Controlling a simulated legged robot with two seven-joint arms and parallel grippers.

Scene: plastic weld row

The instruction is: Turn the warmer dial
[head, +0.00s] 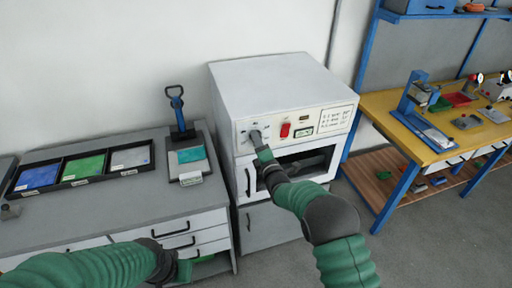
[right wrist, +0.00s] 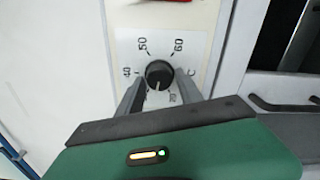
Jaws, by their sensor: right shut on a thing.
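The warmer (head: 285,95) is a white box-shaped oven on a grey cabinet in the middle of the head view. A light pointer line on the dial points down, toward the lower part of the scale. My right gripper (right wrist: 158,95) has a finger on either side of the dial and is shut on it. In the head view the right gripper (head: 257,138) covers most of the dial. My left gripper (head: 183,268) is low at the left, its fingers unclear.
A red switch (head: 285,130) and a label (head: 335,119) sit right of the dial. The warmer's window (head: 310,160) is below. Left is a grey counter with a tray of coloured sheets (head: 84,165) and a lever press (head: 177,108). A yellow workbench (head: 415,125) stands right.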

